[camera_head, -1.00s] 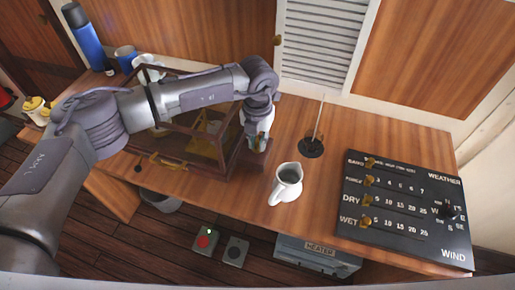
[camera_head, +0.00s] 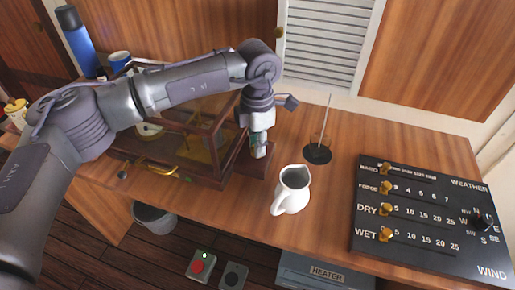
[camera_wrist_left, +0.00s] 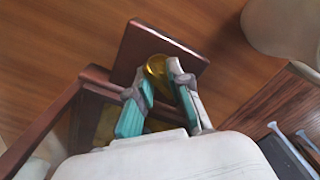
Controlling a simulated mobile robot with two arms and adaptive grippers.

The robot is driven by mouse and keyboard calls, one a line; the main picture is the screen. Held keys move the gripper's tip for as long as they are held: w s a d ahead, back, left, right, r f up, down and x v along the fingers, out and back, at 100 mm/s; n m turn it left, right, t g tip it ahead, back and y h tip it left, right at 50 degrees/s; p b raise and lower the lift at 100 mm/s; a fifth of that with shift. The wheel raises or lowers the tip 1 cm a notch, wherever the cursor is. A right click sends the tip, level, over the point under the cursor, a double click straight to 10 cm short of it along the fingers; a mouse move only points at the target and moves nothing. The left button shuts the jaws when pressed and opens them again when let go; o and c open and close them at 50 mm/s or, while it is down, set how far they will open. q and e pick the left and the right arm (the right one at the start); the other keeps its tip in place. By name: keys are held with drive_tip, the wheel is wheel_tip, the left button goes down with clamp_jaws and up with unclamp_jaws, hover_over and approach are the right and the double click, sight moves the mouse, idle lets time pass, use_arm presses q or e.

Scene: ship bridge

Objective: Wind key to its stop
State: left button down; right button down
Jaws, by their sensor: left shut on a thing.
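The key (camera_wrist_left: 157,66) is brass-yellow and shows between the fingertips in the left wrist view. It sits against a dark wooden block (camera_wrist_left: 178,42) at the side of a wood-framed glass case (camera_head: 212,172). My left gripper (camera_head: 259,150) reaches down to the right side of the case. In the left wrist view its teal-padded fingers (camera_wrist_left: 160,92) are closed on the key. Most of the key is hidden by the fingers in the head view. My right gripper is not in view.
A white jug (camera_head: 291,190) stands close to the right of the case. Behind it is a thin rod on a black base (camera_head: 317,154). A black weather board (camera_head: 425,215) with brass knobs lies at the right. A blue bottle (camera_head: 80,42) and mug (camera_head: 119,60) stand at the back left.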

use_arm(q)
drive_tip(key=shift+m, duration=0.4)
drive_tip(key=c, duration=1.1)
unclamp_jaws()
drive_tip(key=shift+r, duration=0.15)
wheel_tip(320, 180, up, 12)
drive_tip(key=shift+f, duration=0.1)
